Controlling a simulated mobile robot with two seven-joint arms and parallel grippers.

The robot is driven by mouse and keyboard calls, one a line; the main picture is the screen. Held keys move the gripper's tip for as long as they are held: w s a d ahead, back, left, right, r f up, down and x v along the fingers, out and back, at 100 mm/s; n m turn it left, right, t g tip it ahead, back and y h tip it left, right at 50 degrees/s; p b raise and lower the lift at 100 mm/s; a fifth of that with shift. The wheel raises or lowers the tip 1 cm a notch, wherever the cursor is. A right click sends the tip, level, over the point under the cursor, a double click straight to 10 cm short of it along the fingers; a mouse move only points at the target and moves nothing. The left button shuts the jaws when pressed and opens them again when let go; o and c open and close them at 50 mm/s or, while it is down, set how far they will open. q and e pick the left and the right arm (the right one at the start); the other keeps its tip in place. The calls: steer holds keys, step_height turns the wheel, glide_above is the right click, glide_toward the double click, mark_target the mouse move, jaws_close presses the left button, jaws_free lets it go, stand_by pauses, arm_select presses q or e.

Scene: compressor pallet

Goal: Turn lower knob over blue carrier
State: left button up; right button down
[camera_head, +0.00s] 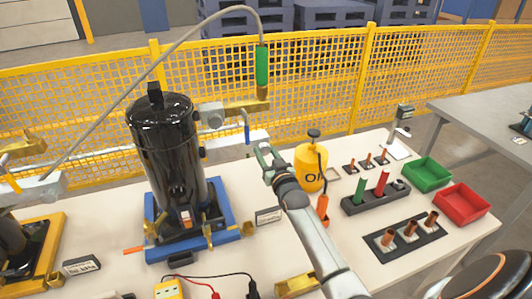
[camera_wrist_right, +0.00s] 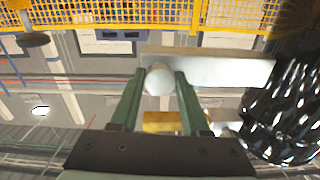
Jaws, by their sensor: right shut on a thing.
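The black compressor (camera_head: 168,145) stands upright on the blue carrier (camera_head: 228,215) on the table. A silver bar (camera_head: 232,139) juts right from its side, below a grey upper knob (camera_head: 213,116). My right gripper (camera_head: 264,153) is at the outer end of the silver bar. In the right wrist view my gripper's two green fingers (camera_wrist_right: 160,95) are shut on a pale round knob (camera_wrist_right: 158,79) against the silver bar (camera_wrist_right: 225,70). This is the lower knob; in the head view the gripper hides it. My left gripper is not in view.
A brass block (camera_head: 246,106), a blue lever (camera_head: 246,128) and a green-handled hose (camera_head: 262,66) are close above the gripper. A yellow canister (camera_head: 309,168) stands just right of my right arm. The yellow mesh fence (camera_head: 315,85) runs behind the table.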

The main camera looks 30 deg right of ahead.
steer(key=shift+c, duration=1.9)
jaws_free()
steer(key=shift+s, duration=0.1)
steer(key=v, duration=1.2)
steer(key=shift+s, duration=0.2)
steer(key=shift+f, duration=0.1)
